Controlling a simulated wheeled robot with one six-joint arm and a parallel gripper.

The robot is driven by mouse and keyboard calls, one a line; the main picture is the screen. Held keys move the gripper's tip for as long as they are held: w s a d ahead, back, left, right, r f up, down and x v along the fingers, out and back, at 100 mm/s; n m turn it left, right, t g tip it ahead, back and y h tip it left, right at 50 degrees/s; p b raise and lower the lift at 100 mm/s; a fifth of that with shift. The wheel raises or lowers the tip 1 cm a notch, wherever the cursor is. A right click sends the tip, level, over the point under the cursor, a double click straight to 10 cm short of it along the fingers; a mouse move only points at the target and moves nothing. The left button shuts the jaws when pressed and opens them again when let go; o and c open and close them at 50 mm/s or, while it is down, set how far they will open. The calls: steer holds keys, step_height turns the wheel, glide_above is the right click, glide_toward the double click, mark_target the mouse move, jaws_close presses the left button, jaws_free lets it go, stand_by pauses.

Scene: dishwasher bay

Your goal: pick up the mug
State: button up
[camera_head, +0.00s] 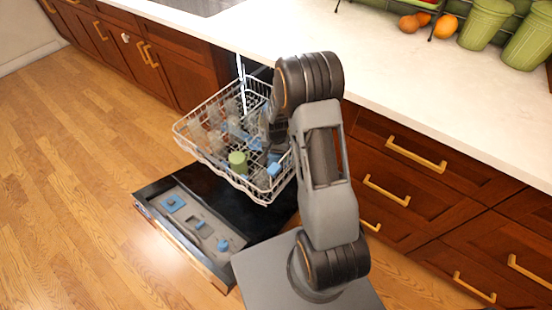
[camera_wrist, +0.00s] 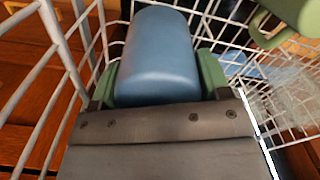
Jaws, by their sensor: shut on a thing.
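A blue, rounded mug (camera_wrist: 157,50) fills the middle of the wrist view, with the rack's wires around it. Its handle does not show. My gripper (camera_wrist: 158,78) has its green-tipped fingers on both sides of the mug and is shut on it. In the head view my arm reaches down into the dishwasher rack, and the fingers are mostly hidden behind the arm. Small blue shapes (camera_head: 273,168) show beside the arm there; I cannot tell whether one is the held mug.
The white wire rack (camera_head: 185,127) surrounds the gripper closely. A green mug (camera_head: 238,162) stands in it, also in the wrist view (camera_wrist: 285,20), near clear glasses (camera_head: 215,115). The dishwasher door (camera_head: 160,215) lies open below. The counter (camera_head: 420,100) is behind.

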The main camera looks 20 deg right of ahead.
step_height(320, 180, up, 13)
steer(key=p, duration=0.1)
steer(key=shift+r+p, duration=0.15)
steer(key=shift+p, duration=0.15)
stand_by(0.6)
